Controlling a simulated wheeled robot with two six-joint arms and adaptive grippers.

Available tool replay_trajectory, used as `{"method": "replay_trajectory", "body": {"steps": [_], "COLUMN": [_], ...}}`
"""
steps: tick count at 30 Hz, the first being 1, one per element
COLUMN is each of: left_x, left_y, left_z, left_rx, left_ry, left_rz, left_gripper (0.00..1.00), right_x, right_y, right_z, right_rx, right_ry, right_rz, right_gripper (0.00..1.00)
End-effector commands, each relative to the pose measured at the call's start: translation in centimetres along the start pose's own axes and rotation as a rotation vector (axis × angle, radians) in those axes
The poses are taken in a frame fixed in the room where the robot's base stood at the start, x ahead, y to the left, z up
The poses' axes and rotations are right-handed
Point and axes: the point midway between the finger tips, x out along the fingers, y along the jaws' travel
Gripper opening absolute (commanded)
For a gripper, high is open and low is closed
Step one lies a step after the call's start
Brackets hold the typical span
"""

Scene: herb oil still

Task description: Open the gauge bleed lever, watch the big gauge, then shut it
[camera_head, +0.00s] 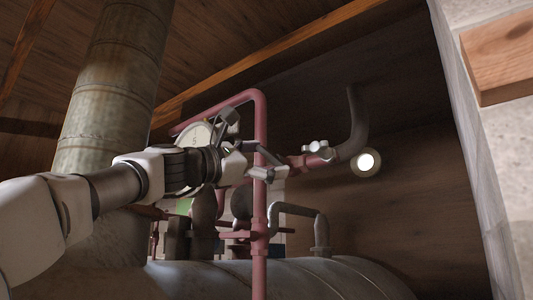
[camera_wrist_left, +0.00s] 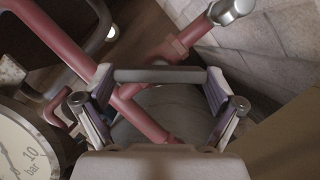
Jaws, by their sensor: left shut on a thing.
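My left gripper (camera_head: 266,164) reaches in from the left to the red pipework. In the left wrist view its two fingers (camera_wrist_left: 160,78) stand wide apart, with a grey bar (camera_wrist_left: 160,75) spanning between their tips. The bar appears to be the bleed lever's handle, and the fingers press on its ends. The big gauge (camera_head: 195,136) has a pale round dial and sits behind my wrist, partly hidden. In the left wrist view the gauge (camera_wrist_left: 22,145) shows a "10" and "bar" at the lower left; most of its dial is cut off. My right gripper is out of view.
A red pipe (camera_head: 260,215) rises past my gripper. A silver valve handle (camera_head: 318,147) sits on the pipe to the right. A large metal tank (camera_head: 320,280) lies below, and a thick column (camera_head: 113,90) stands at left. A wall edge (camera_head: 470,150) is at right.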

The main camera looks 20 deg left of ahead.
Motion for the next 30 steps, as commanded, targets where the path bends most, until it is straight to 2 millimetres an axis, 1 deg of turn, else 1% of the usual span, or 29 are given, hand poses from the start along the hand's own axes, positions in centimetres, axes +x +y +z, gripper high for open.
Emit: {"method": "replay_trajectory", "body": {"steps": [1,15,24,30], "left_x": [0.1,0.1,0.1,0.1], "left_y": [0.4,0.6,0.6,0.6], "left_z": [0.1,0.2,0.2,0.2], "left_rx": [0.038,0.45,0.662,0.747], "left_ry": [0.001,0.001,0.0,0.001], "left_rz": [-0.015,-0.184,-0.27,-0.305], "left_gripper": [0.59,0.59,0.59,0.59], "right_x": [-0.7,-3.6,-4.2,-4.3], "right_y": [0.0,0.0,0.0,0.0], "right_z": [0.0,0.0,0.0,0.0], "right_rx": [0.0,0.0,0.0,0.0], "right_ry": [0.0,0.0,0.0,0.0], "right_rz": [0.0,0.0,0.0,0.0], "right_gripper": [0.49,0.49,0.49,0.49]}}
